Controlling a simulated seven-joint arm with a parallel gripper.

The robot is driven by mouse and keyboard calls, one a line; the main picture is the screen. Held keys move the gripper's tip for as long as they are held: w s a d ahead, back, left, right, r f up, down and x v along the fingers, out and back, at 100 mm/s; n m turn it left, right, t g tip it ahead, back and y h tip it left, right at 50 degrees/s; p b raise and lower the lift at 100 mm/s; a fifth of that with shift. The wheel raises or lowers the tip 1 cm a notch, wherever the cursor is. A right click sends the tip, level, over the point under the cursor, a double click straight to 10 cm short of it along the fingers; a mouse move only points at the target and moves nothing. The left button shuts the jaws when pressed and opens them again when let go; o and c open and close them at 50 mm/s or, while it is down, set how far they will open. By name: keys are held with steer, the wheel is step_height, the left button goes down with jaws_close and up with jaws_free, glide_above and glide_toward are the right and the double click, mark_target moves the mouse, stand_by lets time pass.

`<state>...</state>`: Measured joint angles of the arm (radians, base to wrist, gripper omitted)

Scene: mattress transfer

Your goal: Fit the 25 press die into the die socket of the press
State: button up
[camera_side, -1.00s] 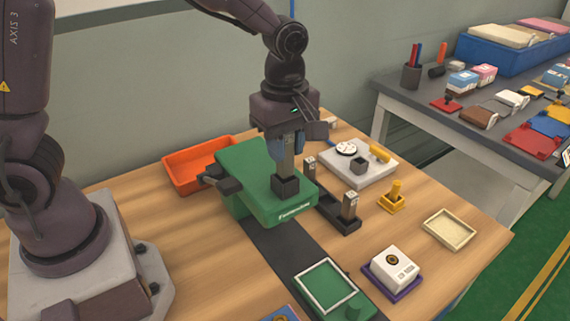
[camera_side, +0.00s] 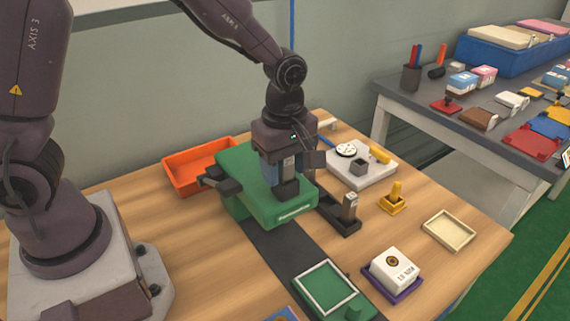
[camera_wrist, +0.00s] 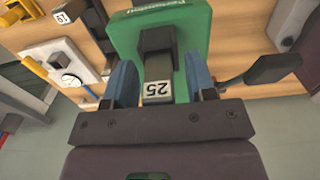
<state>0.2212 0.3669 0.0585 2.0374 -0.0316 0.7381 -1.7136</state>
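The 25 press die (camera_wrist: 157,91) is a grey metal block with a white "25" label. In the side view the die (camera_side: 289,163) stands upright over the press's black die socket (camera_side: 287,189), its lower end at or in the socket. How deep it sits cannot be told. The green press (camera_side: 250,185) stands on the table. My gripper (camera_side: 286,166) is low over the socket. In the wrist view its blue fingers (camera_wrist: 158,82) straddle the die, with a green gap showing at the right; they look open. The die's top is partly hidden in the side view.
A black die rack (camera_side: 338,215) with another upright die (camera_side: 350,205) stands right of the press. An orange tray (camera_side: 195,165) is behind left. A light plate with a dial (camera_side: 375,170), a yellow stamp (camera_side: 392,200) and a green framed pad (camera_side: 327,288) are nearby.

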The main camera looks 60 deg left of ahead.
step_height(320, 180, up, 12)
steer(key=shift+r, duration=0.2)
steer(key=s+a+r+m+t, duration=0.2)
steer(key=s+a+m, duration=0.1)
steer(key=s+m, duration=0.4)
steer(key=s+a+r+m+t, duration=0.2)
steer(key=s+a+m+t, duration=0.1)
steer(key=s+m, duration=0.5)
steer(key=m, duration=0.3)
steer(key=shift+s+t, duration=0.2)
steer(key=shift+t, duration=0.1)
